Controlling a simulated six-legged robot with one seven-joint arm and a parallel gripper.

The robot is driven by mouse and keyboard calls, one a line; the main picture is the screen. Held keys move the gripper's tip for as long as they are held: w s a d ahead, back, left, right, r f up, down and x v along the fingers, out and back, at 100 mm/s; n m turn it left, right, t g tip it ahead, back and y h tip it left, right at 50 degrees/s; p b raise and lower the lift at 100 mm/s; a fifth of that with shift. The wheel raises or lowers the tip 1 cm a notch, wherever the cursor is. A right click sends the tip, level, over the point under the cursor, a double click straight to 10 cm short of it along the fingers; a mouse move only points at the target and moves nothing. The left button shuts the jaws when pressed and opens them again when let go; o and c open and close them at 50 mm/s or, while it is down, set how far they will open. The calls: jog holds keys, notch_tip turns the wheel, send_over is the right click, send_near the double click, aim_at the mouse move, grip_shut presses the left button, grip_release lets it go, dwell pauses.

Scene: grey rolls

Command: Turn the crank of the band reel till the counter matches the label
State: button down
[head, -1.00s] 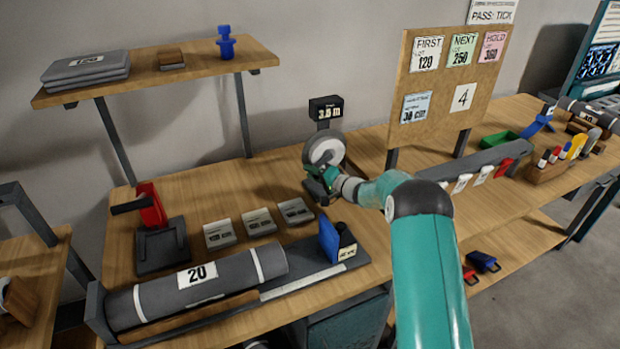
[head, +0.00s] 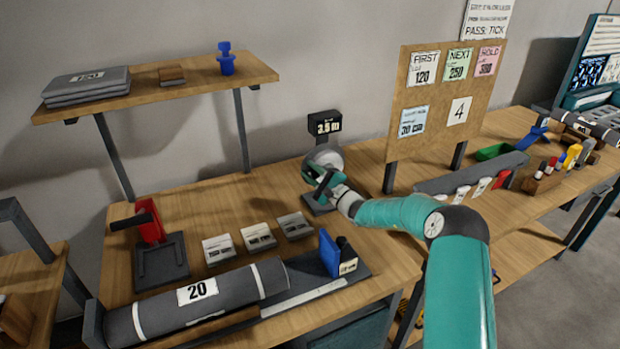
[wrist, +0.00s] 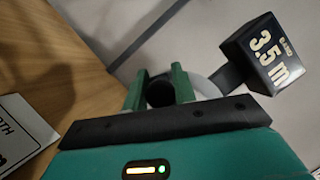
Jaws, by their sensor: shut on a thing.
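The band reel (head: 329,157) stands at the back of the bench, a pale disc on a dark base. Its black counter (head: 324,122) above reads 3.5 m, and the counter in the wrist view (wrist: 264,56) shows the same in large figures. My gripper (head: 322,182) is at the front of the reel. In the wrist view its green fingers (wrist: 159,88) are shut on a dark round crank handle (wrist: 158,93). The rest of the crank is mostly hidden behind the gripper. A card on the pegboard (head: 412,121) appears to read 30 cm.
A grey roll labelled 20 (head: 240,289) lies at the front left. The board (head: 432,140) stands close on the right.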

aim_at(336, 154)
jog(key=shift+w+d+r+m+t+h, duration=0.65)
jog(key=shift+d+m+t+h, duration=0.9)
jog(key=shift+m, duration=2.35)
jog(key=shift+w+d+r+m+t+h, duration=0.4)
jog(key=shift+d+r+m+t+h, duration=1.05)
jog(key=shift+m, duration=2.45)
jog(key=shift+w+d+r+m+t+h, duration=0.1)
jog(key=shift+w+d+m+t+h, duration=0.6)
jog(key=shift+m+h, duration=2.35)
jog(key=shift+s+d+m+y, duration=0.15)
jog(key=shift+d+m+y, duration=0.05)
jog(key=shift+m+y, duration=0.7)
jog(key=c, duration=1.2)
grip_release()
jog(key=shift+r, duration=0.1)
